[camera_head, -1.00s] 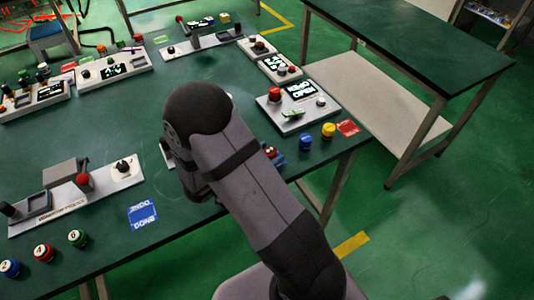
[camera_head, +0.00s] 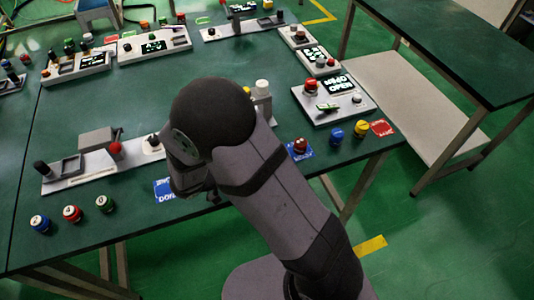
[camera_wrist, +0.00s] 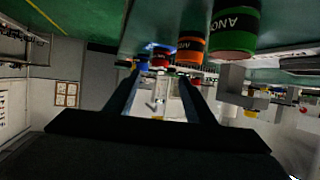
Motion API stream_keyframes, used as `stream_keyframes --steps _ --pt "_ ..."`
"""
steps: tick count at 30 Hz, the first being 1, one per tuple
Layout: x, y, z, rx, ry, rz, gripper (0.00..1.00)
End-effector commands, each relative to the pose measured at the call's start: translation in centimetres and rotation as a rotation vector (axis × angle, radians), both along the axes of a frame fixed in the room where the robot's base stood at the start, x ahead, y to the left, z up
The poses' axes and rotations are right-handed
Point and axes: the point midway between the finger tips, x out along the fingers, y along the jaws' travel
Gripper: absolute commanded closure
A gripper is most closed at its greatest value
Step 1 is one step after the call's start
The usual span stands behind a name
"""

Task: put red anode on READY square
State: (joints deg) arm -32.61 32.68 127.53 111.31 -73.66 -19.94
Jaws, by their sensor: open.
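A red can (camera_head: 73,213) stands upright between a blue can (camera_head: 40,223) and a green can (camera_head: 104,203) at the table's near left. Another red object (camera_head: 300,146) sits on a blue square at the near right edge. My gripper (camera_wrist: 159,74) is open and empty in the wrist view; in the head view it is largely hidden by my arm. The wrist view looks upside down: a green can (camera_wrist: 234,30) lettered "ANO" is near, an orange-looking can (camera_wrist: 191,48) is farther, and a red object (camera_wrist: 157,62) is beyond. I cannot read READY on any square.
A blue DONE square (camera_head: 165,190) lies near my gripper. A red square (camera_head: 382,127), its text unreadable, is beside a yellow can (camera_head: 361,129) and a blue can (camera_head: 336,136). A grey device (camera_head: 110,160) with a red knob stands behind the can row. The table's near edge is close.

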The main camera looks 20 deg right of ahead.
Motion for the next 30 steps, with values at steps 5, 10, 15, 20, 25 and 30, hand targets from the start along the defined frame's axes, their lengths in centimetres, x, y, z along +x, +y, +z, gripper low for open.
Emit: stream_keyframes --steps 5,10,15,20,25,30 --pt "-0.4 1.4 0.6 0.0 -0.001 0.003 0.51" --pt "-0.5 1.7 0.8 0.0 -0.001 0.0 0.51" --pt "-0.5 1.7 0.8 0.0 0.0 0.0 0.51" --pt "-0.5 1.7 0.7 0.0 0.0 0.0 0.51" --pt "0.3 1.8 0.8 0.024 -0.012 0.026 0.51" --pt "3.7 2.6 1.0 0.133 -0.054 0.152 0.51"
